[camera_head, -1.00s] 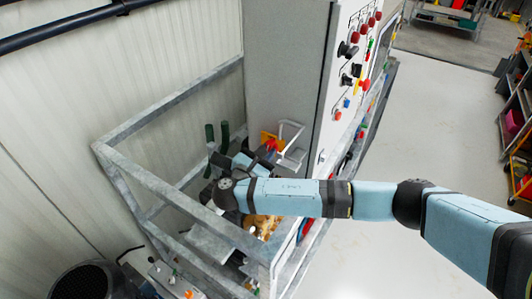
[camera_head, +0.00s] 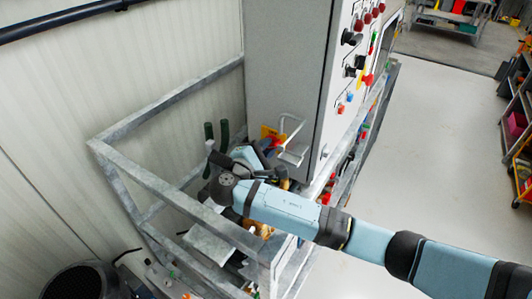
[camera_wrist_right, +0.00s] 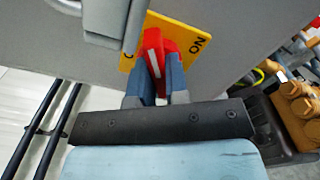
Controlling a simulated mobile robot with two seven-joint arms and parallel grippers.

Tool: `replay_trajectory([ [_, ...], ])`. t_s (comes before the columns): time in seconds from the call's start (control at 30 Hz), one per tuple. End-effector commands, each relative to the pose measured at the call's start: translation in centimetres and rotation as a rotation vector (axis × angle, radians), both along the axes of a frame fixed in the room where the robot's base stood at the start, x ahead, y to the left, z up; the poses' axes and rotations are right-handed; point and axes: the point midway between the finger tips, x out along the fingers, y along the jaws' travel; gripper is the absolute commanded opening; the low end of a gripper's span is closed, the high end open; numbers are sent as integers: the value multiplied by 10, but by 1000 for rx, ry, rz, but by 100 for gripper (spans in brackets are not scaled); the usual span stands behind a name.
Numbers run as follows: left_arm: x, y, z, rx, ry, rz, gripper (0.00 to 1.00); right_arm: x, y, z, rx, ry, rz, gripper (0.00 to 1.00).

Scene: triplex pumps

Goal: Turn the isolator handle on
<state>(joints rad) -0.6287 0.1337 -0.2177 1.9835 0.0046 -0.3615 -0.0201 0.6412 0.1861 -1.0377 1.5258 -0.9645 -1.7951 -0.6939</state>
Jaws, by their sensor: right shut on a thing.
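The isolator handle (camera_wrist_right: 154,48) is red with a pale stripe and sits in front of a yellow plate (camera_wrist_right: 190,40) on a grey cabinet side. The letters "ON" show on the right part of the plate. My right gripper (camera_wrist_right: 158,88) is shut on the handle, with one finger on each side of it. My left gripper is not in view.
A grey bracket (camera_head: 292,150) sticks out from the cabinet (camera_head: 285,70) close to my gripper; it also shows in the wrist view (camera_wrist_right: 108,20). A galvanised rail frame (camera_head: 165,190) surrounds the pump area. Green-handled levers (camera_head: 224,133) stand left of the gripper. The floor at right is open.

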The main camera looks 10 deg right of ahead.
Motion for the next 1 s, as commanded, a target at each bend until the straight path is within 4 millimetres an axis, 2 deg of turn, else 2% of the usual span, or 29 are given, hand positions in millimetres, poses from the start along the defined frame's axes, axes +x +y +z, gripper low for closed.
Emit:
replay_trajectory([
  [0.1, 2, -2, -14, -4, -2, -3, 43, -1, 1, -7, 80, -74, 0, 0],
  [0.5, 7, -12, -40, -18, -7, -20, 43, 0, 1, -4, 298, -296, 0, 0],
  [1.0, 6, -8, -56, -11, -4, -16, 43, 0, 1, 0, 397, -398, 0, 0],
])
